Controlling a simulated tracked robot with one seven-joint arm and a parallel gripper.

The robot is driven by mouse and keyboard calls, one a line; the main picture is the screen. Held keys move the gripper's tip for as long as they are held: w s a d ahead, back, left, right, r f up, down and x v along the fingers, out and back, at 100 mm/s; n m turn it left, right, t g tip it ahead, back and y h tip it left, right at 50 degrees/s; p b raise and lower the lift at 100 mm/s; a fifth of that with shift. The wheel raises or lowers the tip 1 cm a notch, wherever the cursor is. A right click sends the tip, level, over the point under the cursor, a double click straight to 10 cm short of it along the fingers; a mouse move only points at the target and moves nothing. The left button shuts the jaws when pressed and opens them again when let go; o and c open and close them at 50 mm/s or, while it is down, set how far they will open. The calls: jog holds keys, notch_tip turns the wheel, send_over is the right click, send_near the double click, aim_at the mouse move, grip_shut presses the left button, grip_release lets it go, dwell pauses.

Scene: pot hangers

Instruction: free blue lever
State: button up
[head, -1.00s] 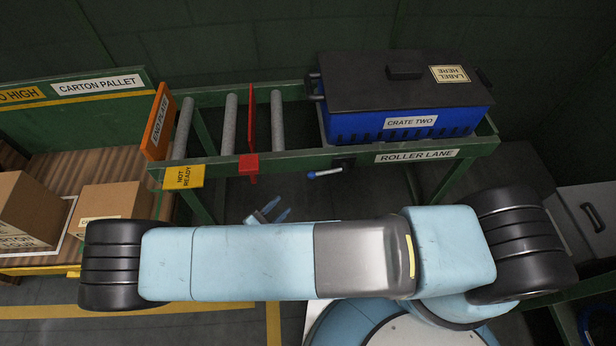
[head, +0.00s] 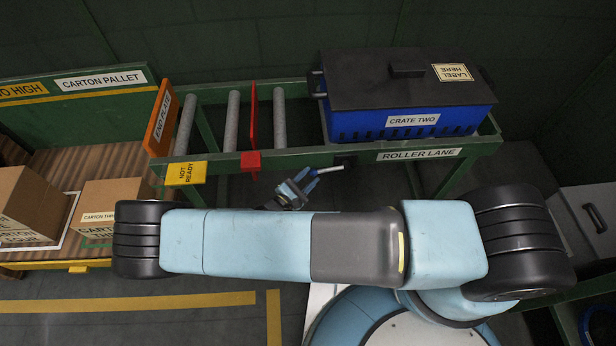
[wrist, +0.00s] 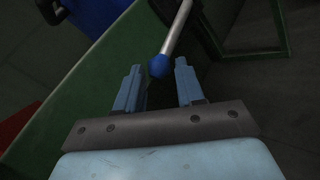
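The blue lever (head: 330,168) is a silver rod with a blue knob, mounted on the front rail of the roller lane below crate two. In the head view it points left and its knob end is partly covered by my gripper (head: 299,187). In the wrist view the lever's blue knob (wrist: 158,66) sits between the tips of my open gripper (wrist: 157,75), with a gap on either side. I cannot tell whether the knob lies at the same depth as the fingers.
The blue crate two (head: 405,120) with a black lid stands on the right of the roller lane (head: 365,156). A red stop (head: 251,160) and a yellow NOT READY tag (head: 186,173) are on the rail to the left. Cartons (head: 100,205) sit on the pallet at the left.

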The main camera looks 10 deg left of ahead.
jog(key=shift+w+d, duration=0.15)
jog(key=shift+w, duration=0.2)
grip_shut()
dwell(0.3)
